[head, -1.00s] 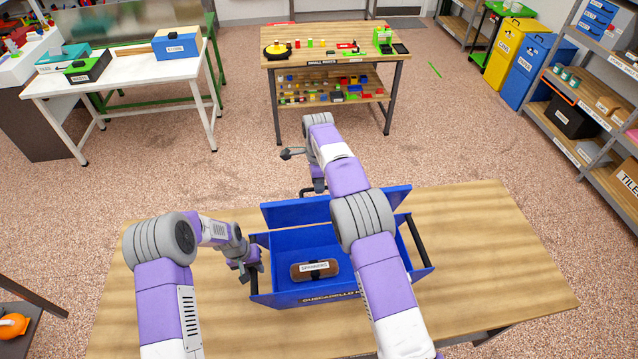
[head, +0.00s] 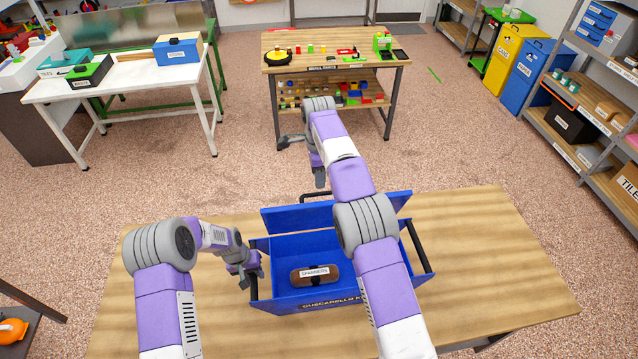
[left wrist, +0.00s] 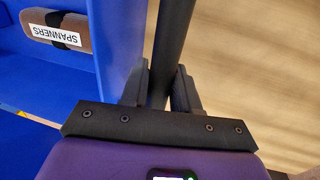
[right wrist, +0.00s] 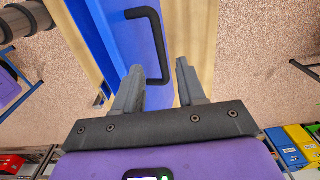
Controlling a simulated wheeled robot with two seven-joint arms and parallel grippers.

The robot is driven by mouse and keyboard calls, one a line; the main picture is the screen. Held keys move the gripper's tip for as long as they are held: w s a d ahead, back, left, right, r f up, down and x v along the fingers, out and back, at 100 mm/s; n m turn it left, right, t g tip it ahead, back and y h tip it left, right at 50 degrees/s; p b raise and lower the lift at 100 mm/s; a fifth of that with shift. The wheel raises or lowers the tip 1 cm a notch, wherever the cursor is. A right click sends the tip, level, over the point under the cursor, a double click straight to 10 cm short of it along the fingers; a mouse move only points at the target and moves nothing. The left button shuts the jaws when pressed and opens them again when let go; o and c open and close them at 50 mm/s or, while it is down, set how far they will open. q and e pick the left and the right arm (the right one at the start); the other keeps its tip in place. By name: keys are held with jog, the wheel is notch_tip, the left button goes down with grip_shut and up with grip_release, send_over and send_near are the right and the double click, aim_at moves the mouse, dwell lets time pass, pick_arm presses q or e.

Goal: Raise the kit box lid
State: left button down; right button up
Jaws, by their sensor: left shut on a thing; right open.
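The blue kit box (head: 330,295) stands open on the wooden table. Its lid (head: 290,218) stands raised along the far edge, with a black handle (head: 316,196) on it; exact tilt is hard to tell. In the right wrist view the lid (right wrist: 128,60) and its handle (right wrist: 162,45) lie ahead of my open, empty right gripper (right wrist: 160,75), with the handle's near end close to the fingertips. My right gripper (head: 320,182) is behind the lid in the head view. My left gripper (head: 250,275) is shut on the box's left side bar (left wrist: 172,45).
A brown spanners case (head: 315,273) lies inside the box. My right forearm hides part of the box and lid. The wooden table (head: 500,260) is clear to the right. A small-parts bench (head: 335,65) stands beyond open floor.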

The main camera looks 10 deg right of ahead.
aim_at(317, 195)
jog(key=shift+r, duration=0.65)
jog(key=shift+s+a, duration=0.1)
jog(key=c, duration=0.3)
jog(key=shift+a, duration=0.25)
jog(key=c, duration=0.3)
jog(key=a, duration=0.1)
jog(key=s+a+t+h, duration=0.1)
jog(key=s+a+h, duration=0.1)
jog(key=shift+a+f+t, duration=0.2)
jog(key=shift+a+t, duration=0.1)
jog(key=shift+a, duration=0.1)
grip_shut()
jog(key=s+t, duration=0.1)
jog(key=s+r+t+h, duration=0.1)
jog(key=s, duration=0.1)
jog(key=shift+a+r+n+h, duration=0.1)
jog(key=shift+a+n+h, duration=0.1)
jog(key=shift+n+h, duration=0.15)
jog(key=shift+s+d+t+h, duration=0.25)
jog(key=shift+s+d+t, duration=0.35)
jog(key=shift+s, duration=0.15)
jog(key=x, duration=0.9)
jog(key=shift+a, duration=0.1)
